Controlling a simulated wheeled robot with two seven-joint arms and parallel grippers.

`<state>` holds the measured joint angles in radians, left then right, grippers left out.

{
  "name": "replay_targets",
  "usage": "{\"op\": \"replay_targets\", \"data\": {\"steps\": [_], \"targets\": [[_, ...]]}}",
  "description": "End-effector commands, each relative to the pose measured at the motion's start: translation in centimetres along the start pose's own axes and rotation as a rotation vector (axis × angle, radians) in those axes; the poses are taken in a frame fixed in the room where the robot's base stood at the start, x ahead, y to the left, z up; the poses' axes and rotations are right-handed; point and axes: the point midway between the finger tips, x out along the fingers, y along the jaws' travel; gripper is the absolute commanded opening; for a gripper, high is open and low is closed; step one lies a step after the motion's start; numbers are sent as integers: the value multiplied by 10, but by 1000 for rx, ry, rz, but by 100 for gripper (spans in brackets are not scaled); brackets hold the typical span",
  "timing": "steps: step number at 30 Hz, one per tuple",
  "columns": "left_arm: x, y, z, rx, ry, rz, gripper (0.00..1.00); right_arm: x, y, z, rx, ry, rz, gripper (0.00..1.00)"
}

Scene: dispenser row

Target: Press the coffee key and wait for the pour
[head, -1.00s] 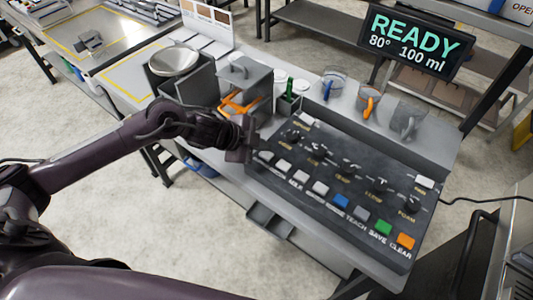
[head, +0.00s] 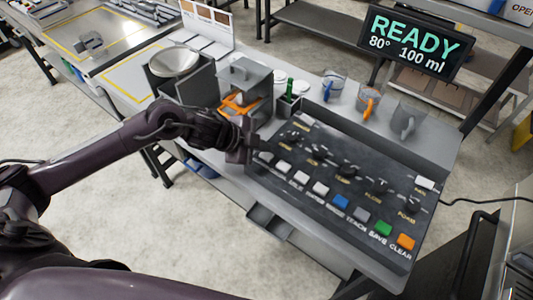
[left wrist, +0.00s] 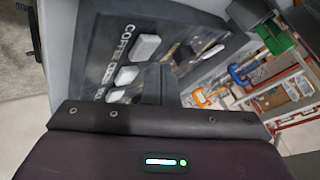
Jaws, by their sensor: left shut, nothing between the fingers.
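The dark sloped key panel (head: 340,195) fills the right middle of the head view, with a front row of keys. The white key at its left end (head: 266,157) is close beside my left gripper (head: 246,146). The gripper is shut and empty at the panel's left edge; I cannot tell whether it touches anything. In the left wrist view, a white key (left wrist: 145,46) shows beside lettering that starts "COFFE", with my dark finger (left wrist: 153,85) near the keys. The display (head: 415,42) reads "READY 80° 100 ml". My right gripper is out of view.
Several clear cups, one with an orange handle (head: 368,104), stand behind the panel. A grey dispenser (head: 245,80) with an orange part and a bin with a metal bowl (head: 173,62) stand to the left. Blue, green and orange keys (head: 405,242) sit at the panel's right.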

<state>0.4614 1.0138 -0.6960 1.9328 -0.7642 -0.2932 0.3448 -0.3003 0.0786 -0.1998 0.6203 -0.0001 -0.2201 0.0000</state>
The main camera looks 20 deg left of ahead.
Motion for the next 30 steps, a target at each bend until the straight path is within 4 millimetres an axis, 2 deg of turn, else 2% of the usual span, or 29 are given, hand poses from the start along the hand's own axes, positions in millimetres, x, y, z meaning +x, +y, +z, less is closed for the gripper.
{"op": "replay_targets", "data": {"steps": [30], "targets": [[6,4,4,0,0,0,0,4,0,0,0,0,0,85]]}}
